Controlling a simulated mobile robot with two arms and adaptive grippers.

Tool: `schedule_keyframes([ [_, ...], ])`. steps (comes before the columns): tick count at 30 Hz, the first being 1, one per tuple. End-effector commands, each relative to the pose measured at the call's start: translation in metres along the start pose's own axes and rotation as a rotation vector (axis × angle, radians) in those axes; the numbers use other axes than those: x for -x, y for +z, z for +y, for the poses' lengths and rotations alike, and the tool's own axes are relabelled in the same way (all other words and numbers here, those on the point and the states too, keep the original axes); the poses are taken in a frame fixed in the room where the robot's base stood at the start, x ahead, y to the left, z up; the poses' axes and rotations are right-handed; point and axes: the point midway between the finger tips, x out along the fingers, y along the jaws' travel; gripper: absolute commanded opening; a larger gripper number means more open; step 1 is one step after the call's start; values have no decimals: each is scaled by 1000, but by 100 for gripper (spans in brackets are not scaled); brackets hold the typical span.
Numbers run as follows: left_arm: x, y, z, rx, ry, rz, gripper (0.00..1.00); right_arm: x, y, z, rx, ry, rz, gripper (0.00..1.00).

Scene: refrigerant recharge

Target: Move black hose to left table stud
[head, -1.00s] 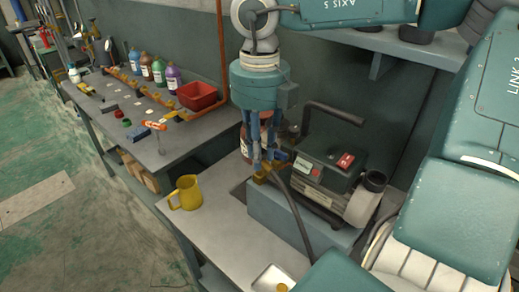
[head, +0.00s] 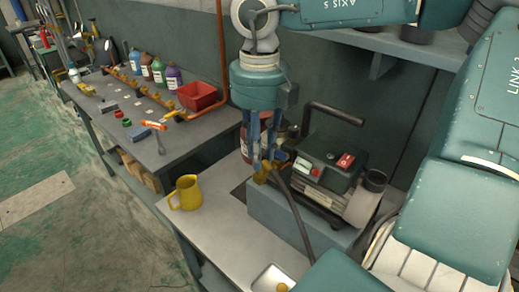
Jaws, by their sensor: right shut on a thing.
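My right gripper (head: 264,168) points down above the near table, left of the pump. It is shut on the upper end of the black hose (head: 294,207), by a brass-coloured fitting. The hose runs from there down and to the right across the front of the grey pump block, and its lower end is hidden behind my arm. The left table (head: 186,135) stands behind and to the left, apart from the gripper. I cannot clearly make out which small part on it is the stud. My left gripper is not in view.
A dark vacuum pump (head: 330,165) with a handle stands right of the gripper. A yellow mug (head: 186,193) stands on the near table (head: 222,222). The left table holds a red bin (head: 197,97), several bottles (head: 158,71), an orange-handled tool (head: 153,125) and small fittings.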

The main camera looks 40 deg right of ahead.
Motion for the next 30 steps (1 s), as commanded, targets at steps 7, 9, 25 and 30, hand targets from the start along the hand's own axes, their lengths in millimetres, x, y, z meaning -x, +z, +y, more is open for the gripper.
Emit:
schedule_keyframes([
  [7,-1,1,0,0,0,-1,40,-2,-3,0,201,1,10,0],
  [9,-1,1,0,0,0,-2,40,-2,-3,0,267,1,11,0],
  [25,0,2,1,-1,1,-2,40,-3,-3,-1,483,2,12,0],
  [30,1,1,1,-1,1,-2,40,-3,-3,-1,622,2,12,0],
])
